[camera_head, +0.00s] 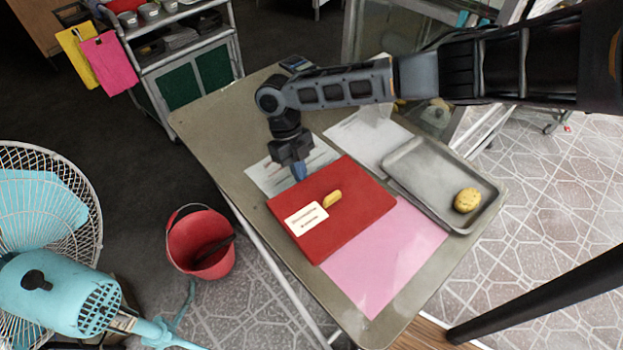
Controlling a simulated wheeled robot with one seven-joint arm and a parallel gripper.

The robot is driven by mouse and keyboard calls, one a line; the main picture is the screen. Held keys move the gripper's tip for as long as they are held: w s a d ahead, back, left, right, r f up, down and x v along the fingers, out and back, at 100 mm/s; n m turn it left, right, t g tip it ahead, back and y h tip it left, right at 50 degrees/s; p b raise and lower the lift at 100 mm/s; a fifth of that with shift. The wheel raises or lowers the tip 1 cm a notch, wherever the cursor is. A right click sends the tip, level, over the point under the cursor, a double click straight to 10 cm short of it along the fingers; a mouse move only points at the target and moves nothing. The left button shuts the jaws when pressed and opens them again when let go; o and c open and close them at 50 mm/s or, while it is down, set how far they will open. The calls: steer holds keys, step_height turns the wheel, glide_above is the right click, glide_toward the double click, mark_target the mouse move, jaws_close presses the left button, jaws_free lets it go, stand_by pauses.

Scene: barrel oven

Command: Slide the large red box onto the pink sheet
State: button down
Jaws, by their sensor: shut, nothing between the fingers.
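The large red box (358,212) lies flat on the table, with a white label and a small yellow piece (332,198) on its top. Its lower right part overlaps the pink sheet (387,262), and the rest of it lies off the sheet. The pink sheet shows below and right of the box; the part under the box is hidden. My gripper (299,173) points down at the box's upper left edge, shut and empty. Its tips appear at or very close to that edge; I cannot tell whether they touch.
A grey tray (417,165) with a round yellow item (467,200) stands right of the box. White papers (365,137) lie behind the box on the table (228,137). A red bucket (203,268) and a blue fan (62,290) stand on the floor at left.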

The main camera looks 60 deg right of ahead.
mark_target(322, 194)
steer(key=shift+s, duration=0.15)
steer(key=shift+s+a+p, duration=0.3)
steer(key=shift+s+p, duration=0.35)
steer(key=shift+s, duration=0.25)
steer(key=shift+s+a+p, duration=0.3)
steer(key=shift+s+p, duration=0.35)
steer(key=shift+s, duration=0.4)
steer(key=shift+s+a+p, duration=0.25)
steer(key=shift+s+p, duration=0.35)
steer(key=shift+s, duration=0.2)
steer(key=shift+s+a+p, duration=0.25)
steer(key=shift+s+p, duration=0.3)
steer(key=shift+s, duration=0.35)
steer(key=shift+s+a, duration=0.15)
steer(key=shift+s+a, duration=0.25)
steer(key=shift+s, duration=0.65)
steer(key=shift+s+a, duration=0.25)
steer(key=shift+s, duration=0.75)
